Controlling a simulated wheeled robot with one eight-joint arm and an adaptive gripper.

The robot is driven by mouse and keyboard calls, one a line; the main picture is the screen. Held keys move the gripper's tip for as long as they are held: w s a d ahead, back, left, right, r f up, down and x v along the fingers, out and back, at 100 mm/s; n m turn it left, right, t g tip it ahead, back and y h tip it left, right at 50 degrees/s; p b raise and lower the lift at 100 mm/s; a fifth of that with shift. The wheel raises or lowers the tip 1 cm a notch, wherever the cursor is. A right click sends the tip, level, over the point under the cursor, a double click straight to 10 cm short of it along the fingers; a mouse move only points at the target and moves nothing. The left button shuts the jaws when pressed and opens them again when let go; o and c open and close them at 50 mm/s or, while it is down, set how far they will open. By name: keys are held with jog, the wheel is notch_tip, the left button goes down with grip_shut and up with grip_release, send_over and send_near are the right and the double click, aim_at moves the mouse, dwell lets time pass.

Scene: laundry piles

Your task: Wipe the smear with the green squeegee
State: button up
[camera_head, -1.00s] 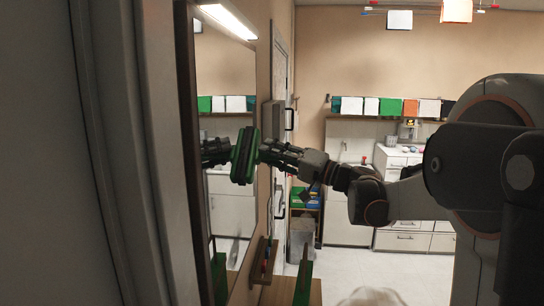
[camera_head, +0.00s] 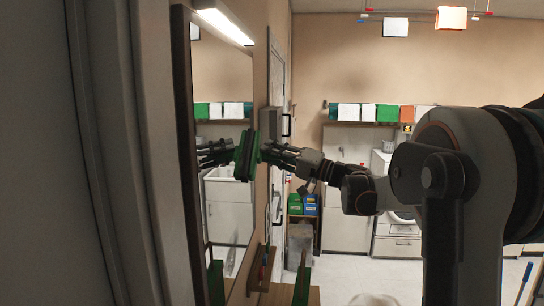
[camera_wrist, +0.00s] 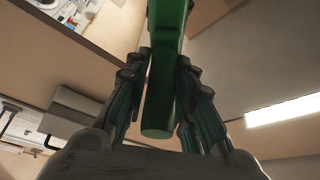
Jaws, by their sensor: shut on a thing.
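The green squeegee (camera_head: 247,156) is at the right part of the wall mirror (camera_head: 222,95), its head roughly upright and its reflection meeting it. I cannot tell for certain whether it touches the glass. My gripper (camera_head: 270,153) is to the right of the squeegee head and shut on its handle. In the wrist view the green handle (camera_wrist: 163,100) runs between the two dark fingers. A faint pale patch (camera_head: 231,262) shows low on the mirror; I cannot tell whether it is the smear or a reflection.
A door and a grey wall box (camera_head: 272,121) are beyond. A grey bin (camera_head: 300,245) stands on the floor, which is open toward the right.

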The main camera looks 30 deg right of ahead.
jog(key=s+a, duration=0.6)
jog(key=s, duration=0.3)
dwell(1.3)
jog(key=s+d, duration=0.3)
jog(key=d, duration=0.2)
jog(key=shift+s, duration=0.25)
dwell(0.5)
jog(key=shift+s+d, duration=0.4)
jog(key=shift+d, duration=0.2)
jog(key=shift+s+d, duration=0.4)
jog(key=shift+d, duration=0.2)
